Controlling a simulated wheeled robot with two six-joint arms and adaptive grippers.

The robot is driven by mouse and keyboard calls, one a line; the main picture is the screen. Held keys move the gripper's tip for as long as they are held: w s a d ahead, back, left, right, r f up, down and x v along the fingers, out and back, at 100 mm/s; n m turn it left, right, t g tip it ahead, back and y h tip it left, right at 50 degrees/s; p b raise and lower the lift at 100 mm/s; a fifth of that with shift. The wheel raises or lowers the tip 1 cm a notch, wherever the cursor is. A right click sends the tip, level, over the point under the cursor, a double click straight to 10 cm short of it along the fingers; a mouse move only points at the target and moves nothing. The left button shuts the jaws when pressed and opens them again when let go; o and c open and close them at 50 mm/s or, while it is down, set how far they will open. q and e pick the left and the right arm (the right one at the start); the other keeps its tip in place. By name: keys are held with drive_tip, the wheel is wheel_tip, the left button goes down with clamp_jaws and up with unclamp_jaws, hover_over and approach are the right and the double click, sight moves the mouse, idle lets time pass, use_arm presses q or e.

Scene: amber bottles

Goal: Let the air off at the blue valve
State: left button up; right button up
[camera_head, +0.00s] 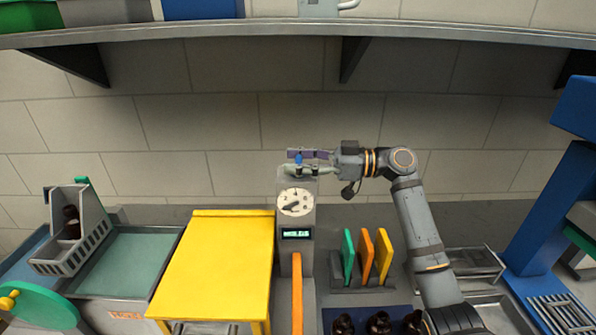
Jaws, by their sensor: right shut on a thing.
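The blue valve (298,158) is a small blue knob on top of a grey post (282,226) in the middle of the view. The post carries a round white dial (296,202) with a dark needle, and a small lit display (296,234) whose text is too small to read. My right gripper (305,160) reaches in from the right and is shut on the blue valve, with its fingers partly hiding it. My left gripper is not in view.
A yellow table (215,262) stands left of the post. Green, orange and yellow paddles (366,254) stand in a rack to the right. Dark bottles (378,323) are at the front. A crate (75,246) holds one bottle. A shelf (300,28) hangs above.

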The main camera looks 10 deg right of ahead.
drive_tip(key=o, duration=1.2)
drive_tip(key=shift+d, duration=0.1)
drive_tip(key=v, duration=1.2)
